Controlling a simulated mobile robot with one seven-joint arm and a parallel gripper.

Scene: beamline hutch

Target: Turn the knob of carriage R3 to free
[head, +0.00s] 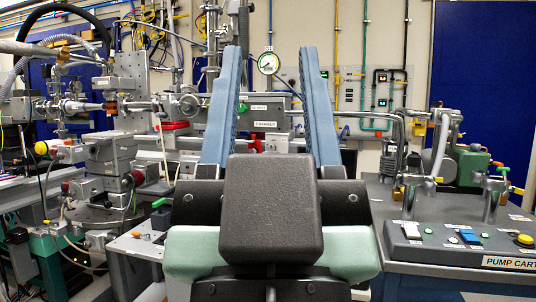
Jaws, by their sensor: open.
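My gripper (272,62) is in the middle of the head view, pointing away from me. Its two long blue fingers stand wide apart with nothing between them. No label reading R3 can be made out, so I cannot tell which part is carriage R3 or its knob. Left of my gripper, the beamline equipment carries several small coloured knobs, among them a red knob (138,177), a yellow knob (41,148) and a green-tipped handle (160,202). The fingers and the dark gripper body hide part of the equipment behind them.
A pump cart (520,263) with valves and a button panel stands close on the right. A pressure gauge (268,63) shows between the fingers. A round grey stage (103,216) stands at left. Pipes and a blue panel (485,60) line the back wall.

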